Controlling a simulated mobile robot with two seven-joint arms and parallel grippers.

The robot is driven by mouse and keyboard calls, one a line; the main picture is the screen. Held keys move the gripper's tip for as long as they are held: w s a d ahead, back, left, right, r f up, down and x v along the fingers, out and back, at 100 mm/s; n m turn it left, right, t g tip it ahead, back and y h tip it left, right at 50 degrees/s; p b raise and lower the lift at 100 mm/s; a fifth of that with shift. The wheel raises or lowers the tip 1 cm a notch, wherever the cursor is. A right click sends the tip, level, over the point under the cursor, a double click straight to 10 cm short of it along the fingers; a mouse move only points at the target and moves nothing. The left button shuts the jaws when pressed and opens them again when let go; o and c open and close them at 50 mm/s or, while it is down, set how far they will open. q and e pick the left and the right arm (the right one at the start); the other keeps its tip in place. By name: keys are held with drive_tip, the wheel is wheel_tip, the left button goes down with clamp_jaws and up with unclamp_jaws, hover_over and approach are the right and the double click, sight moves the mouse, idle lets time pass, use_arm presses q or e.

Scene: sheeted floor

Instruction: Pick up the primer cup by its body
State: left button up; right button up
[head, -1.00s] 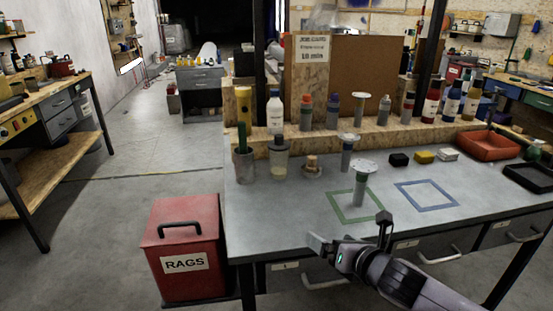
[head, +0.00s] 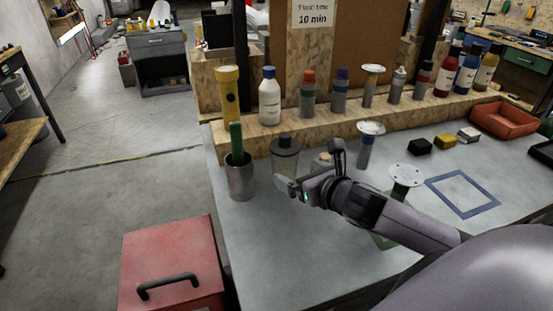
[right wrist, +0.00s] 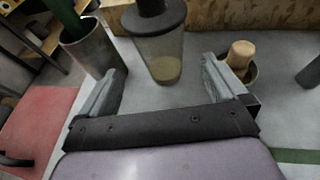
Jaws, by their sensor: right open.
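The primer cup appears to be the clear cup with a dark lid and a little pale liquid in the bottom (head: 285,160). It stands upright on the grey bench, and it also shows in the right wrist view (right wrist: 157,58). My right gripper (head: 310,169) is open and empty on the near side of the cup. In the right wrist view its two fingers (right wrist: 162,72) reach toward the cup, one on each side, with gaps between. The cup seems to lie just ahead of the fingertips. My left gripper is not in view.
A metal cup with a green-handled tool (head: 240,178) stands close left of the primer cup. A small dish with a wooden piece (right wrist: 240,58) sits close right. A wooden ledge with bottles (head: 269,100) runs behind.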

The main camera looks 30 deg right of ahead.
sight(291, 169)
drive_tip(key=shift+x, duration=3.35)
drive_tip(key=shift+d, duration=0.1)
drive_tip(key=c, duration=1.1)
